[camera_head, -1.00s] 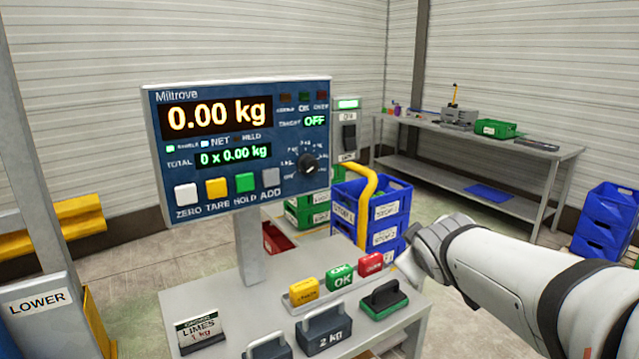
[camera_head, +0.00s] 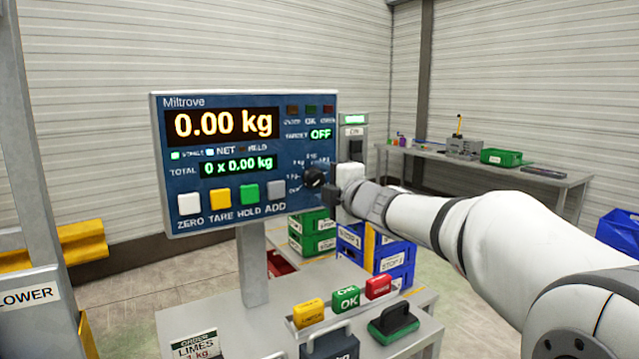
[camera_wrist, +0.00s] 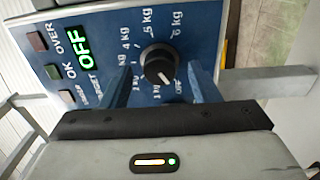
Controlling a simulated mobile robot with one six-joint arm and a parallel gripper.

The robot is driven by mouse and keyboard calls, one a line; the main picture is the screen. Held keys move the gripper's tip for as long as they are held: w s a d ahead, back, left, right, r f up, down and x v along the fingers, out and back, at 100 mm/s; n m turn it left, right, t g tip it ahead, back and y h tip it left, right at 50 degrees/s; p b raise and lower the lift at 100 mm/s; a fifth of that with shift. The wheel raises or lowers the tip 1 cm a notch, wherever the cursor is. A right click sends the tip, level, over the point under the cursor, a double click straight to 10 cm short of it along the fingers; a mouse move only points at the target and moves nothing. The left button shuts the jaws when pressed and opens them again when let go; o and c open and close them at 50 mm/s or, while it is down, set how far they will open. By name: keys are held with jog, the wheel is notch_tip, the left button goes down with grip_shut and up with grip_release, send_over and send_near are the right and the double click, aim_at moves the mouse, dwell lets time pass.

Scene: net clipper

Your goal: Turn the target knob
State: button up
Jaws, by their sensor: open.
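The target knob (camera_head: 315,177) is a round black dial on the lower right of the blue scale panel (camera_head: 225,140). The TARGET readout (camera_head: 321,134) shows OFF. In the wrist view the knob (camera_wrist: 159,65) has a white pointer line, with kg marks around it and OFF at the lower right. My gripper (camera_head: 328,185) is at the panel's right side, close to the knob. In the wrist view its two fingers (camera_wrist: 158,82) are open, one on each side of the knob, with gaps visible. Whether the fingertips touch the panel cannot be told.
White, yellow, green and grey buttons (camera_head: 230,197) line the panel's lower edge. A switch box (camera_head: 352,140) stands behind the panel's right side. Blue crates (camera_head: 395,262) lie below my arm. The scale's table (camera_head: 270,325) holds labelled blocks and weights.

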jog(key=shift+w+a, duration=0.45)
jog(key=shift+w, duration=0.15)
jog(key=shift+s, duration=0.1)
jog(key=c, duration=0.9)
jog(key=shift+a, duration=0.15)
jog(key=shift+c, duration=0.5)
jog(key=shift+d, duration=0.2)
jog(key=shift+r, duration=0.1)
